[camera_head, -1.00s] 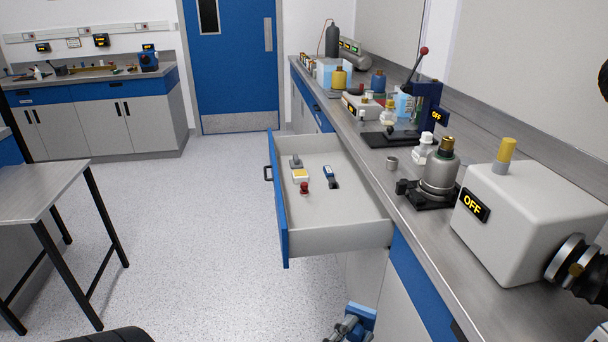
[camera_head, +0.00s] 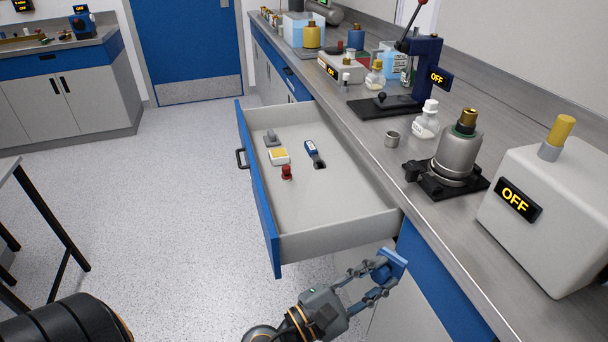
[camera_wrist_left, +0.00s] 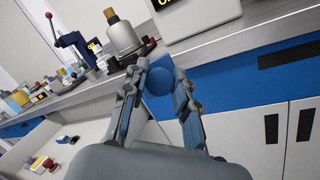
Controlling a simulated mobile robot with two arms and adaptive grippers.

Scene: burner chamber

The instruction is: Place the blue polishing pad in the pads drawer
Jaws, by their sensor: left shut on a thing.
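My left gripper (camera_head: 376,279) is shut on the blue polishing pad (camera_head: 392,262) and holds it in the air beside the near wall of the open drawer, in front of the cabinet. In the left wrist view the blue pad (camera_wrist_left: 160,79) sits between the two fingers, partly hidden by them. The open drawer (camera_head: 325,240) has a blue front with a dark handle. Inside it lie a small grey item (camera_head: 271,138), a yellow-and-white block (camera_head: 279,157), a red knob-like item (camera_head: 287,173) and a blue-and-black tool (camera_head: 314,153). My right gripper is not in view.
The near half of the drawer floor is bare.

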